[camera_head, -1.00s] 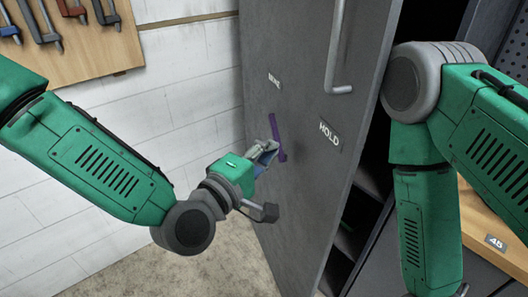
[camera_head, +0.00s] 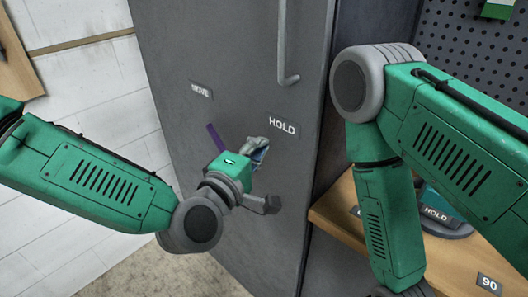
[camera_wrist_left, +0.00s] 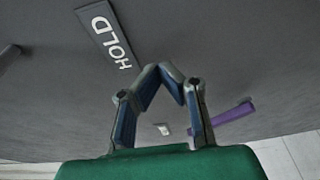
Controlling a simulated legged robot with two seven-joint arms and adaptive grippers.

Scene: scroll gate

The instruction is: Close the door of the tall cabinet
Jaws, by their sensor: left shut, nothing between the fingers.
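The tall cabinet's grey door (camera_head: 200,45) fills the middle of the head view, with a long metal handle (camera_head: 283,45) and labels "MOVE" (camera_head: 201,90) and "HOLD" (camera_head: 283,126). No dark interior shows at its right edge; the door looks closed or nearly so. My left gripper (camera_head: 258,148) is at the door face, below and left of the HOLD label. In the left wrist view its fingers (camera_wrist_left: 170,72) meet at the tips, with nothing between them; I cannot tell whether they touch the door. My right arm (camera_head: 385,170) hangs at the right; its gripper is out of view.
A purple strip (camera_head: 215,137) is on the door beside my left gripper, also in the left wrist view (camera_wrist_left: 222,120). A wooden bench (camera_head: 345,210) with a "90" tag and a HOLD-labelled object (camera_head: 440,215) stands right. White wall (camera_head: 80,95) is left.

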